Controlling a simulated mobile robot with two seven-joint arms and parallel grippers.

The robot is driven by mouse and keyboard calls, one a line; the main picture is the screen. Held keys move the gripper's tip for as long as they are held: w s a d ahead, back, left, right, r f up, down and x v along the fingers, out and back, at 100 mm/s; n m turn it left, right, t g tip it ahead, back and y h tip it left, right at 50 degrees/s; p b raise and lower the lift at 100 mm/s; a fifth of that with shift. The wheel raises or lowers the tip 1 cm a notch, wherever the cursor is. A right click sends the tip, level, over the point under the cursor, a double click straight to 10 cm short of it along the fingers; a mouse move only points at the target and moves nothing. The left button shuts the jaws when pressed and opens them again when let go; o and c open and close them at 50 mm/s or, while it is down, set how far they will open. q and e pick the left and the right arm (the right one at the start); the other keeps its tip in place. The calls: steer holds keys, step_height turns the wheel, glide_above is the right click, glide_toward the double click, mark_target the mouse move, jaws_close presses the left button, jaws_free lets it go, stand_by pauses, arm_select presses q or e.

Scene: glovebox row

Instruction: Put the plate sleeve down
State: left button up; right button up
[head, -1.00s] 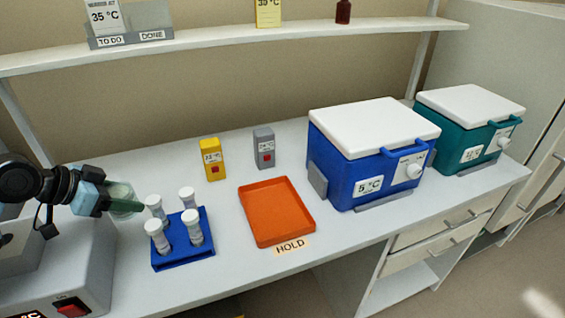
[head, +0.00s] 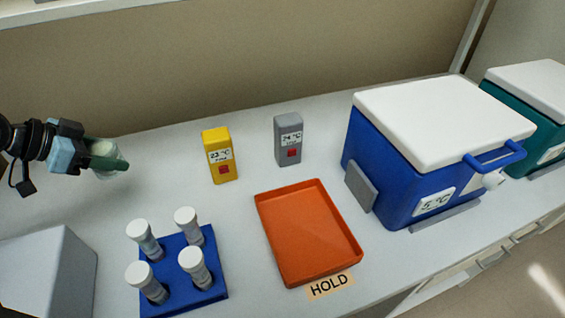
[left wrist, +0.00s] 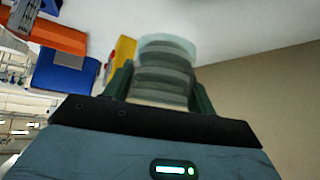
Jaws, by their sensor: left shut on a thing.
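The plate sleeve (head: 122,166) is a clear, pale green cylinder at the left of the head view. My left gripper (head: 108,163) is shut on it, with a dark green finger along its side. In the left wrist view the sleeve (left wrist: 166,62) sits between both fingers, and stacked round layers show through its wall. In the head view it is over the back left of the bench, behind the blue tube rack; I cannot tell its exact height. My right gripper is out of view.
The blue rack (head: 212,294) holds several white-capped tubes. An orange tray (head: 310,235) lies by a HOLD label (head: 329,286). Yellow (head: 219,156) and grey (head: 288,140) thermometers stand behind. A blue cooler (head: 400,185) is at right. Bench surface left of the yellow thermometer is clear.

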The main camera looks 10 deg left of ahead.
arm_select(q)
steer(key=shift+s+d+r, duration=0.1)
steer(key=shift+s, duration=0.05)
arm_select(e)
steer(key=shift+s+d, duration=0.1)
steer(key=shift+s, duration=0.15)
